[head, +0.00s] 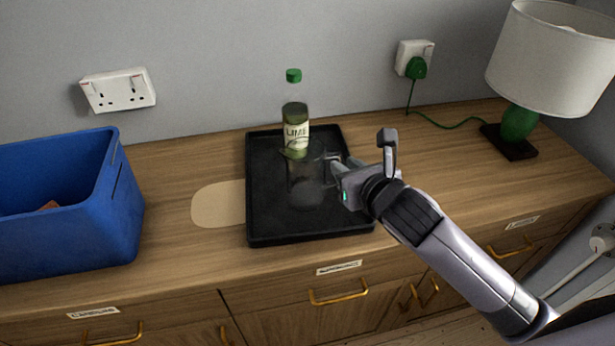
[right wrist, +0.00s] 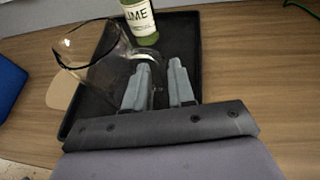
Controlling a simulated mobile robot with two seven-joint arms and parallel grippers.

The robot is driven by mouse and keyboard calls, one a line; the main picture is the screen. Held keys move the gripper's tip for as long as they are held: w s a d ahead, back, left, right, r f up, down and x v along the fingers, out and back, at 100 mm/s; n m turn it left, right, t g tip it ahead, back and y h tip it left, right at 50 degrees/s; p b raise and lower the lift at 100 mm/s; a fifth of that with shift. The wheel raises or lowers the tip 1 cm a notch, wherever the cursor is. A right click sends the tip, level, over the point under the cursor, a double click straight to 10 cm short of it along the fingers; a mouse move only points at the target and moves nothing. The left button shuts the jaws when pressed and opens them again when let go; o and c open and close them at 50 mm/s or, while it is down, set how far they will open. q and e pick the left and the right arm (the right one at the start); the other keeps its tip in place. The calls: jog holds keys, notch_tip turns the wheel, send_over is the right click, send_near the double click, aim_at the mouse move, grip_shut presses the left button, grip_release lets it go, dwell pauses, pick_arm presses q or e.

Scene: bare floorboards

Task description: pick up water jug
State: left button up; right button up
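The water jug (head: 303,188) is clear glass and stands upright on the black tray (head: 265,222). In the right wrist view the jug (right wrist: 92,55) shows its round rim, with its handle toward my gripper. My right gripper (head: 336,166) is at the jug's right side, at the handle. In the right wrist view its two fingers (right wrist: 160,72) are apart, and the handle appears to run into the gap between them. Contact with the handle cannot be told. My left gripper is not in view.
A green-capped lime bottle (head: 295,130) stands on the tray just behind the jug. A blue crate (head: 110,215) is at the left, a lamp (head: 520,125) at the back right. A pale oval patch (head: 218,204) lies left of the tray. The counter right of the tray is clear.

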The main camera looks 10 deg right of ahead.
aim_at(343, 163)
jog(key=shift+x, duration=2.55)
jog(key=shift+d, duration=0.15)
jog(key=shift+r, duration=0.1)
grip_shut()
jog(key=shift+r, duration=0.1)
